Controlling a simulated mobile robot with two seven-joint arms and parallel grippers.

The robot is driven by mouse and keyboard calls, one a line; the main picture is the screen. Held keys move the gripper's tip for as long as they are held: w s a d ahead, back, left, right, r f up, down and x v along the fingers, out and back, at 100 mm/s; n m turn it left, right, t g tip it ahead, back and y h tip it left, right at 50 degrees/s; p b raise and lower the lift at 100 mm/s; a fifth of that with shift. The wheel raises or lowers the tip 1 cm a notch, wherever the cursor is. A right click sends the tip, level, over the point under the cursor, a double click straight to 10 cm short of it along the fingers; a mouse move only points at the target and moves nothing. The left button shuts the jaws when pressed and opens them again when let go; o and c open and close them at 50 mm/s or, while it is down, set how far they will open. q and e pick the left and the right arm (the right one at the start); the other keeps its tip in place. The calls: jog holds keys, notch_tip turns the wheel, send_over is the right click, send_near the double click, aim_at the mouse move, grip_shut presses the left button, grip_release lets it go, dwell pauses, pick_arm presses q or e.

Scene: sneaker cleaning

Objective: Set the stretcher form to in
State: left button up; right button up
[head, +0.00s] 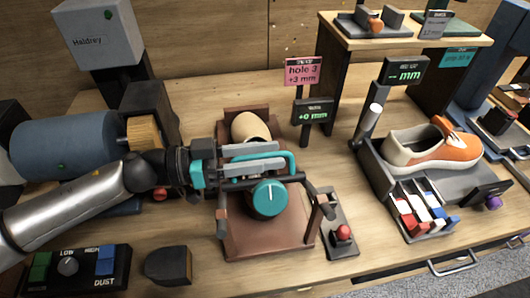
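The shoe stretcher stands on a brown base (240,243) in the middle of the bench. Its cream rounded form (250,127) shows at the back, partly hidden by my gripper. A teal round knob (268,199) with a white mark faces me at the front. A small display (314,112) behind it reads +0 mm. My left gripper (270,158) reaches in from the left above the knob, its grey fingers lying across the stretcher beside a teal bar. I cannot tell whether they touch or hold the bar. My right gripper is not in view.
A pink sign (303,71) reads hole 3, +3 mm. A red button box (341,234) stands right of the stretcher. An orange and cream sneaker (433,146) rests on a grey stand further right. A dust control box (80,268) is front left.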

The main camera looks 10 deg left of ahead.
pick_arm(q)
jog(key=shift+r, duration=0.1)
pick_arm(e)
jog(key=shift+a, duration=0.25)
pick_arm(q)
jog(key=shift+r, duration=0.25)
notch_tip(320, 180, up, 19)
jog(key=p, duration=0.7)
jog(key=shift+r+p, duration=0.2)
jog(key=shift+p, duration=0.2)
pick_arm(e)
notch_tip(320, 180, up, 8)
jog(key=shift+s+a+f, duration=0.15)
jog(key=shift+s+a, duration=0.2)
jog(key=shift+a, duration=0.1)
